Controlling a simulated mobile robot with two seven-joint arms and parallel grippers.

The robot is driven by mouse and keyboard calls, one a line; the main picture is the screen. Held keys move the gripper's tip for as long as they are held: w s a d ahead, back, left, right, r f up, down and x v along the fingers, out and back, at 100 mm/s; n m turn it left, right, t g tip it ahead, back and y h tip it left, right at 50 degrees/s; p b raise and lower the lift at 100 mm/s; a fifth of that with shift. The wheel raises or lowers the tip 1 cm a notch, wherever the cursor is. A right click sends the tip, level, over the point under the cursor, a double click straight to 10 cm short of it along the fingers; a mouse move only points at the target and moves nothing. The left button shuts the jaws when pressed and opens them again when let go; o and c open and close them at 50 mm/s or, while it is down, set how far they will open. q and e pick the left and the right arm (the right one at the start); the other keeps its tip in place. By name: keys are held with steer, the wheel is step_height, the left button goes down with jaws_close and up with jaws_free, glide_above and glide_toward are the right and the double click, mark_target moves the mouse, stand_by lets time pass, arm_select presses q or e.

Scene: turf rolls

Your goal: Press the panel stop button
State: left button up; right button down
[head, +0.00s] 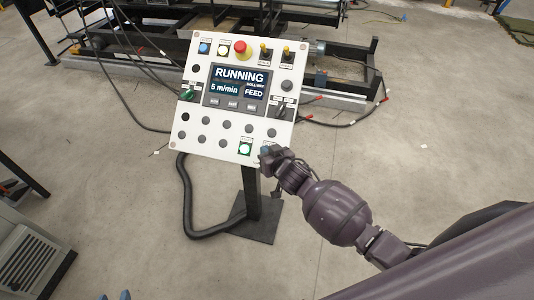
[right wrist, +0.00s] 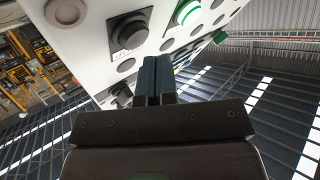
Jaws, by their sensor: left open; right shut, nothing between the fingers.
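The white control panel (head: 214,122) stands tilted on a dark post, its screen (head: 238,86) reading "RUNNING", "5 m/min" and "FEED". A red mushroom button (head: 240,48) sits at its top. A lit green button (head: 245,148) is at the bottom, also in the right wrist view (right wrist: 186,11). A black button (right wrist: 130,33) beside it shows in the right wrist view; my gripper hides that spot in the head view. My right gripper (head: 266,152) is shut and empty at the panel's lower right corner; contact cannot be told. My left gripper (head: 115,296) barely shows at the bottom edge, open.
A thick black cable (head: 186,205) loops from the panel to its floor plate (head: 255,225). Dark machine framing (head: 330,65) with loose wires stands behind. A grey cabinet (head: 30,262) is at the lower left. Bare concrete floor lies around the panel.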

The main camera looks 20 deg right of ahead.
steer(key=shift+f, duration=0.1)
steer(key=shift+w+d+f, duration=0.15)
steer(key=shift+w+f, duration=0.05)
steer(key=shift+w, duration=0.05)
steer(key=shift+w+d+f+b, duration=0.1)
steer(key=shift+f+b, duration=0.1)
steer(key=shift+b, duration=0.1)
stand_by(0.7)
steer(key=shift+w+d+f, duration=0.1)
steer(key=shift+f, duration=0.05)
stand_by(0.4)
steer(key=shift+s+a+r+p, duration=0.25)
steer(key=shift+s+r+p, duration=0.15)
steer(key=shift+r+p, duration=0.25)
steer(key=shift+a, duration=0.1)
